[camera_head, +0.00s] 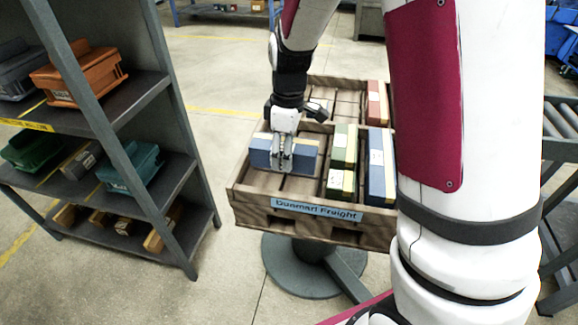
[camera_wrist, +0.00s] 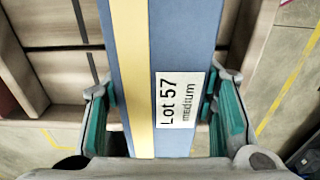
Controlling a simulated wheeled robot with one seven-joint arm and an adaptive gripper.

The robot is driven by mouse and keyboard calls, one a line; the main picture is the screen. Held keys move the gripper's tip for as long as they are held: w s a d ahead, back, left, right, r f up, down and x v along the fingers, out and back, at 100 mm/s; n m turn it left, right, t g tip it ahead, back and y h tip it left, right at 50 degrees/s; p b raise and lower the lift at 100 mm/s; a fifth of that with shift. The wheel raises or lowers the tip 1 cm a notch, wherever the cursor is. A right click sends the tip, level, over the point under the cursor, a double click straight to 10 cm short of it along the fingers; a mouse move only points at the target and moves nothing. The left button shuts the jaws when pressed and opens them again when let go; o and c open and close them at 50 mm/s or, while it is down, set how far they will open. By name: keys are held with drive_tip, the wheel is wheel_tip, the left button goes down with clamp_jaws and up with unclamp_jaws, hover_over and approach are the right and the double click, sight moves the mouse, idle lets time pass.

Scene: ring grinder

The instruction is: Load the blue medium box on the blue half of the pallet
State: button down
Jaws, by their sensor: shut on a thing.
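My gripper (camera_head: 284,158) is shut on a blue box (camera_head: 260,153) with a yellow stripe, at the front left of the wooden pallet (camera_head: 252,205). In the wrist view the box (camera_wrist: 180,45) runs between the two green-padded fingers, and its white label reads "Lot 57 medium". The box lies crosswise at about the height of the pallet's front rim; I cannot tell whether it rests on the slats. The pallet carries a "Dunmarl Freight" sign (camera_head: 317,209). Which half is the blue one is not clear.
Green boxes (camera_head: 339,148) stand just right of the held box. A longer blue box (camera_head: 376,170) is beyond them, partly behind my arm. A red box (camera_head: 374,98) is at the back right. A shelf (camera_head: 150,85) with bins stands left.

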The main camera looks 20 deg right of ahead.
drive_tip(key=shift+f+b, duration=0.5)
drive_tip(key=shift+f, duration=1.6)
drive_tip(key=shift+f, duration=0.2)
drive_tip(key=c, duration=0.7)
unclamp_jaws()
drive_tip(key=shift+r, duration=0.15)
